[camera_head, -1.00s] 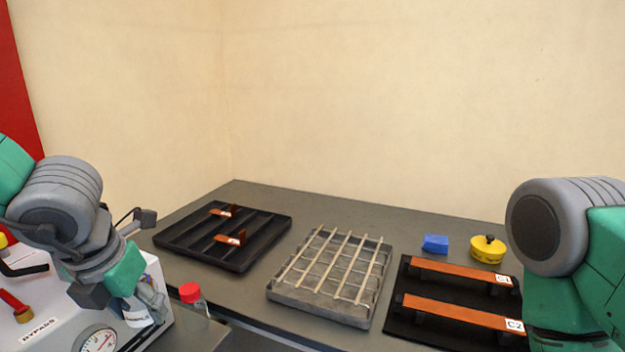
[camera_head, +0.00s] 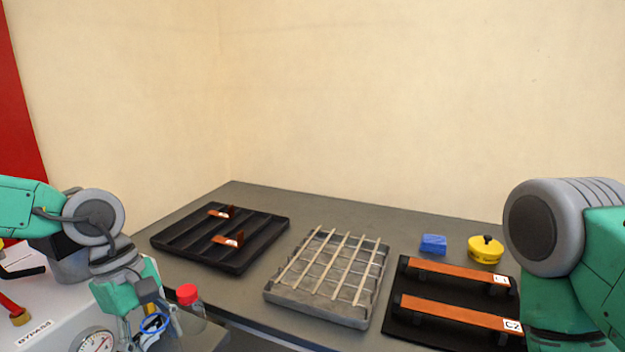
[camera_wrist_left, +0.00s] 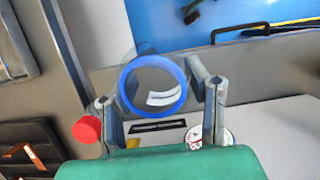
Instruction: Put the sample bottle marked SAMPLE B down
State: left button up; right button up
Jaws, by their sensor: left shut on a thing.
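My left gripper (camera_wrist_left: 158,110) is shut on a clear bottle with a blue rim (camera_wrist_left: 153,86). In the head view the blue rim (camera_head: 153,323) shows between the fingers of my left gripper (camera_head: 148,328) at the lower left. A white label shows on the bottle, but its marking cannot be read. I cannot tell whether the bottle touches a surface below. A red-capped clear bottle (camera_head: 188,297) stands just right of this gripper; its red cap (camera_wrist_left: 87,130) shows beside a finger in the left wrist view. My right gripper is out of view.
A white box with a gauge (camera_head: 97,343) and a BYPASS label is at the lower left. On the grey table are a black slotted tray (camera_head: 190,262), a grey grid tray (camera_head: 320,312), a black rack with copper bars (camera_head: 430,282), a blue block (camera_head: 433,244) and a yellow tin (camera_head: 486,252).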

pick_arm(q)
jog(key=m, duration=0.2)
jog(key=f+m+g+y, duration=0.1)
jog(key=m, duration=0.1)
jog(key=f+m, duration=0.1)
jog(key=m, duration=0.2)
jog(key=shift+s+d, duration=0.1)
jog(key=shift+d, duration=0.15)
jog(key=m, duration=0.2)
jog(key=f+m+y, duration=0.1)
jog(key=m, duration=0.1)
jog(key=m+g+y, duration=0.1)
jog(key=m, duration=0.1)
jog(key=shift+s+f+m, duration=0.15)
jog(key=shift+f+m, duration=0.15)
jog(key=shift+f, duration=0.05)
